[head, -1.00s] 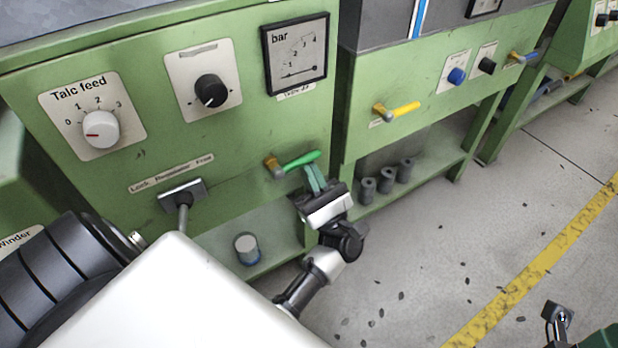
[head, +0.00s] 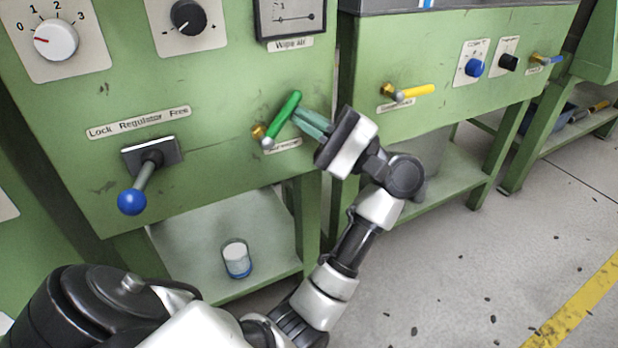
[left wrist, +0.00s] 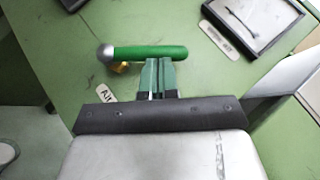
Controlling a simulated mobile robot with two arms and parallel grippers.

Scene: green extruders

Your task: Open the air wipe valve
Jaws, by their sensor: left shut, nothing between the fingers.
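The air wipe valve has a green lever (head: 283,118) on a brass fitting (head: 259,131) on the green panel. The lever slants up and to the right from its pivot in the head view. A label below it is partly hidden. My left gripper (head: 301,119) is shut and empty, its greenish fingertips at the lever's right side. In the left wrist view, the closed fingers (left wrist: 158,66) meet the lower edge of the green lever (left wrist: 150,52), and they look to be touching it. My right gripper is not in view.
A "Wipe Air" gauge (head: 290,18) is above the valve. A blue-knobbed lever (head: 132,201) juts out at left. A yellow-handled valve (head: 415,91) is on the panel to the right. A small can (head: 237,260) stands on the shelf below.

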